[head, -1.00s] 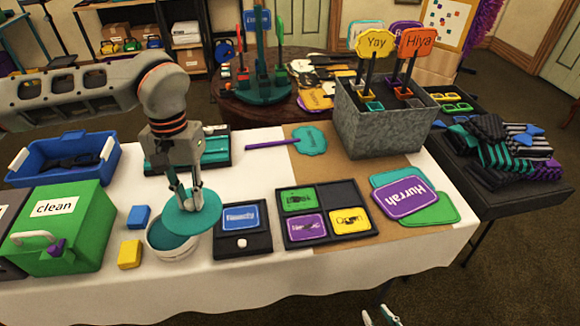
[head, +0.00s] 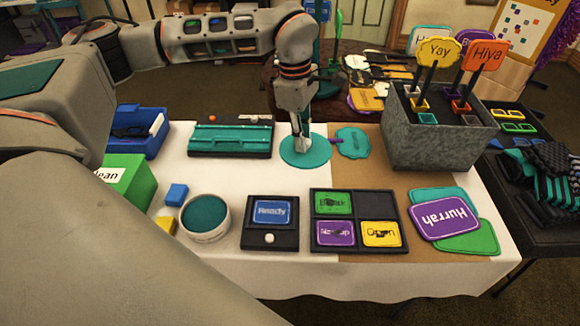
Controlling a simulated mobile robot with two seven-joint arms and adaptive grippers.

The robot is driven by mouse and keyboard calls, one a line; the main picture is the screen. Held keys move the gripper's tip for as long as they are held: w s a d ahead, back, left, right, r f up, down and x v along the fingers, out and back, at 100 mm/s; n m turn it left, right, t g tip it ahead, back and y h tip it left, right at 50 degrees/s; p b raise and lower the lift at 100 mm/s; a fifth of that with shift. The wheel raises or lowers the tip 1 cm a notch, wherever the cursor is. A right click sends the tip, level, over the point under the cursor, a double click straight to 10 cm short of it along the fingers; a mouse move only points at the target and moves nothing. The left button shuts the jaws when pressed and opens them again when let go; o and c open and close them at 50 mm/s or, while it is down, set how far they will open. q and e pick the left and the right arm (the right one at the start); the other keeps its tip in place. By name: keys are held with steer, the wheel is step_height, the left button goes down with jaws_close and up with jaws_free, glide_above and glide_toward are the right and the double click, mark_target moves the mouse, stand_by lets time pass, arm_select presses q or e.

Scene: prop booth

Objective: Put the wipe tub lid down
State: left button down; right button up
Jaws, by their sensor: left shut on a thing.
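The wipe tub lid (head: 311,157) is a flat round teal disc in the head view, over the white cloth near the edge of the brown paper strip. My left gripper (head: 301,143) points down and is shut on the lid. The lid looks roughly level; I cannot tell whether it touches the cloth. The wipe tub (head: 206,235) is a round white container at the left front, open at the top with teal inside. My right gripper is not in view.
A teal sign (head: 353,142) lies just right of the lid. A teal-and-black tray (head: 230,140) lies to its left. The "Ready" holder (head: 271,212) and card tray (head: 357,217) stand in front. A grey planter (head: 430,140) stands at the right.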

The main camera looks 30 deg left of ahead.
arm_select(q)
steer(key=w+a+n, duration=0.1)
steer(key=n, duration=0.2)
steer(key=a+r+n, duration=0.1)
steer(key=n, duration=0.2)
steer(key=w+n+t+p, duration=0.1)
steer(key=n, duration=0.2)
steer(key=shift+w+a+r+y, duration=0.2)
steer(key=shift+w+a+y, duration=0.15)
steer(key=shift+a+y, duration=0.05)
steer(key=w+a+r+n+y+p, duration=0.1)
steer(key=w+a+n, duration=0.3)
steer(key=n, duration=1)
steer(key=f, duration=1.4)
steer(key=shift+s+a+f, duration=0.3)
steer(key=shift+s+f, duration=0.05)
steer(key=shift+s, duration=0.05)
steer(key=shift+f, duration=2.4)
steer(key=shift+f, duration=0.1)
steer(key=c, duration=2.2)
jaws_free()
steer(key=shift+o, duration=1.2)
